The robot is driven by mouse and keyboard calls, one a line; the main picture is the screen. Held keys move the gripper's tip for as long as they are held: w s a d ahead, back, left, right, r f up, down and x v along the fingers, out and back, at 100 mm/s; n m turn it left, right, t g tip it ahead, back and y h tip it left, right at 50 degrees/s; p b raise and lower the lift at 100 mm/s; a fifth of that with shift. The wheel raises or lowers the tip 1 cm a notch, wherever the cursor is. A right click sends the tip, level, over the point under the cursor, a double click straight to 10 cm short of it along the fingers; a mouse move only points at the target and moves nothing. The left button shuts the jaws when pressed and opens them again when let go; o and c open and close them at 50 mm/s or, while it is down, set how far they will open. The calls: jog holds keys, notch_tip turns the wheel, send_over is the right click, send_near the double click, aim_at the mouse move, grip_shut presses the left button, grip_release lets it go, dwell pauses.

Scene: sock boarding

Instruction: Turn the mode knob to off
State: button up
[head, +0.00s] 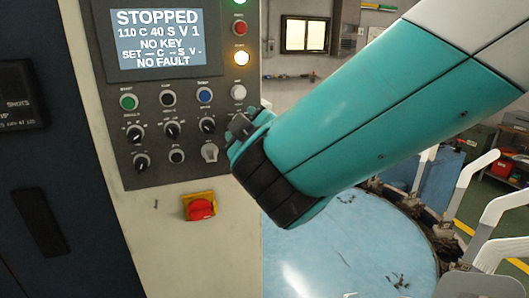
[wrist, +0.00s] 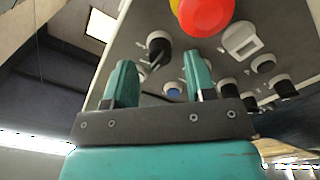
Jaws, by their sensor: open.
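Several black knobs with white dials sit on the grey control panel (head: 120,110) in the head view, such as the middle-row knob (head: 171,130). Their small labels are not readable, so I cannot tell which is the mode knob. My gripper (head: 245,132) is at the panel's lower right edge, partly hidden by my arm. In the wrist view my gripper (wrist: 160,75) is open and empty. A black knob (wrist: 158,46) shows just beyond and between the two teal fingertips; I cannot tell whether they touch it.
The screen (head: 155,38) reads STOPPED, NO KEY, NO FAULT. A blue round table (head: 350,240) stands right.

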jog(key=b+v, duration=0.8)
jog(key=v, duration=0.7)
jog(key=shift+s+d, duration=0.2)
jog(key=shift+s, duration=0.15)
jog(key=w+d+f+m+g+h+b, duration=0.15)
jog(key=d+f+g, duration=0.25)
jog(key=f, duration=0.4)
jog(key=d+f+m+g+h, duration=0.2)
jog(key=d+f+m+g, duration=0.15)
jog(key=f, duration=0.35)
jog(key=s+d+f+g+y, duration=0.1)
jog(key=s+f+g, duration=0.2)
jog(key=s+g, duration=0.2)
jog(key=s+d+f+g+y+b, duration=0.1)
jog(key=s+f+g, duration=0.2)
jog(key=s+g, duration=0.2)
jog(key=s, duration=0.2)
jog(key=shift+s+d+y+b, duration=0.3)
jog(key=shift+s+d+y, duration=0.05)
jog(key=shift+s+d, duration=0.05)
